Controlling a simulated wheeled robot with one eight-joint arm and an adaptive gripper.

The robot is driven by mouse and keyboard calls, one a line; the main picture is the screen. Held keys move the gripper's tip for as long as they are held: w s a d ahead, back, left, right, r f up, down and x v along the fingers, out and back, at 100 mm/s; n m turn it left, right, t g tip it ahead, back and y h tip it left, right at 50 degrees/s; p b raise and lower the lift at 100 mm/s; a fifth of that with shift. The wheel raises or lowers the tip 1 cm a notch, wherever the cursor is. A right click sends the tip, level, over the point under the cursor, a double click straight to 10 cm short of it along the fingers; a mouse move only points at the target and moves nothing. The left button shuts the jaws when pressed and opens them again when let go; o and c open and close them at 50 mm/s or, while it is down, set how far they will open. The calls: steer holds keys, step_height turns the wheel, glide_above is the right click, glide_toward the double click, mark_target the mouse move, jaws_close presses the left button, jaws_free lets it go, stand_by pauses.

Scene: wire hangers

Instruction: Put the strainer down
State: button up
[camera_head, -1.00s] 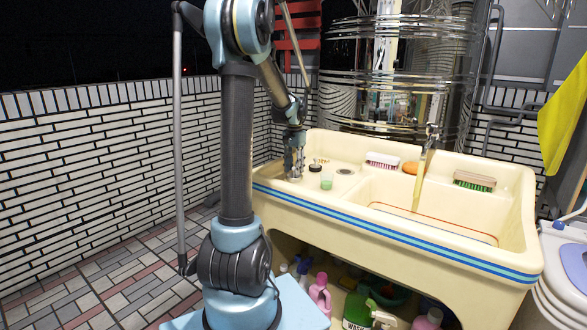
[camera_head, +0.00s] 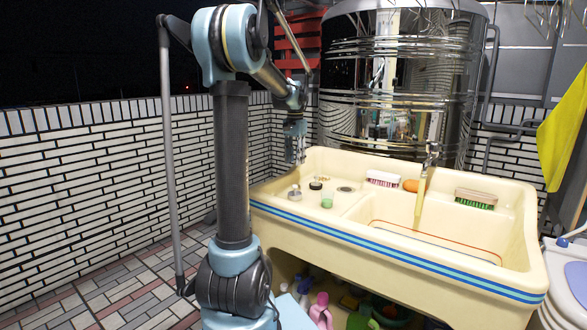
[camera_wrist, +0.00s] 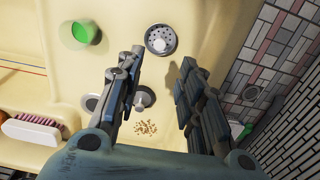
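The strainer (camera_head: 294,193), a small round metal piece, rests on the left part of the cream sink's top. In the wrist view the strainer (camera_wrist: 160,40) lies just beyond the fingertips, with a bright round centre. My gripper (camera_head: 295,160) hangs above it, with a visible gap between. In the wrist view my gripper (camera_wrist: 163,58) has its two fingers apart with nothing between them. The sink (camera_head: 400,252) has a deep basin on the right.
Close to the strainer are a green-filled cup (camera_head: 327,201), a dark round stopper (camera_head: 315,186) and small brown crumbs (camera_wrist: 146,127). A drain hole (camera_head: 345,189) and two brushes, (camera_head: 383,180) and (camera_head: 476,198), are farther right. A tiled wall (camera_head: 90,160) stands left.

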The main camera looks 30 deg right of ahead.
steer(key=s+a+f+n, duration=0.1)
steer(key=s+a+n, duration=0.25)
steer(key=a, duration=0.95)
steer(key=s+a+f+n, duration=0.2)
steer(key=s+a+n, duration=0.15)
steer(key=a, duration=0.95)
steer(key=s+a+f+n+t, duration=0.2)
steer(key=s+a+f+n, duration=0.4)
steer(key=s+a+f, duration=0.8)
steer(key=shift+s+a+f+n, duration=0.3)
steer(key=shift+s+f, duration=0.25)
steer(key=shift+s, duration=0.65)
